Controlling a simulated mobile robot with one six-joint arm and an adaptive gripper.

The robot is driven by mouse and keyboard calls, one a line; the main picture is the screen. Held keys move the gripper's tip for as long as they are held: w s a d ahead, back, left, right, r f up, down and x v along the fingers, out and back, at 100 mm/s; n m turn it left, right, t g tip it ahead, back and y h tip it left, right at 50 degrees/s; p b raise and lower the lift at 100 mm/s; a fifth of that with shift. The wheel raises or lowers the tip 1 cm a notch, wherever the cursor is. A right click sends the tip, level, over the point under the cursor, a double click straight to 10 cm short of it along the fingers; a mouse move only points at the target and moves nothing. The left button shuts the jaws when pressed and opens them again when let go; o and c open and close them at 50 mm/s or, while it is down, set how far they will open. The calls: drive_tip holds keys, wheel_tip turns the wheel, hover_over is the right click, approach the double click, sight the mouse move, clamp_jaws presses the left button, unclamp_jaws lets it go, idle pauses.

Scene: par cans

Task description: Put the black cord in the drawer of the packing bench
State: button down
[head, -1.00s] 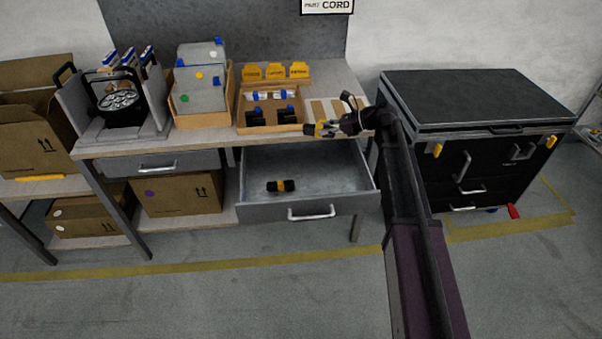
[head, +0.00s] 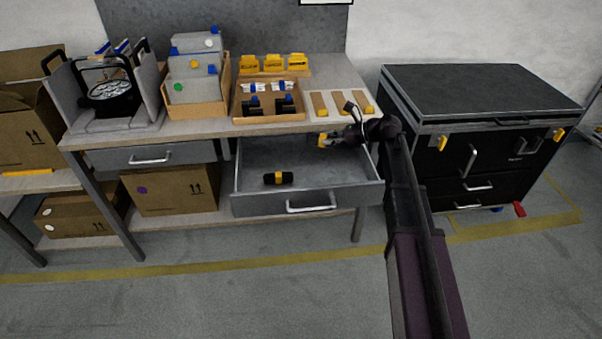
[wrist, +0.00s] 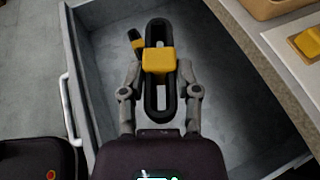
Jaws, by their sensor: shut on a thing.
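My gripper (wrist: 160,78) is shut on the black cord (wrist: 158,60), a long oval coil with a yellow band around its middle. In the wrist view the coil is held over the open drawer (wrist: 235,105). In the head view my gripper (head: 335,139) is at the back right of the drawer (head: 335,178), by the bench's front edge; the cord is small and partly hidden there. A second black item with a yellow band (head: 278,178) lies on the drawer floor, left of centre; it also shows in the wrist view (wrist: 136,40), beyond the coil.
The bench top (head: 190,128) carries a wooden tray (head: 240,118), a bin of grey boxes and a lamp. A shut drawer (head: 150,155) is to the left. A black case (head: 480,95) stands on the right. The drawer's middle and right floor are clear.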

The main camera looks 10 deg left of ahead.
drive_tip(key=shift+d+f+b, duration=0.1)
drive_tip(key=shift+f+b, duration=0.35)
drive_tip(key=shift+f, duration=0.35)
wheel_tip(320, 180, down, 6)
drive_tip(key=b, duration=0.6)
drive_tip(key=shift+f, duration=0.15)
drive_tip(key=shift+f+b, duration=1.9)
drive_tip(key=shift+b, duration=0.1)
drive_tip(key=shift+f+b, duration=0.45)
drive_tip(key=shift+s, duration=0.15)
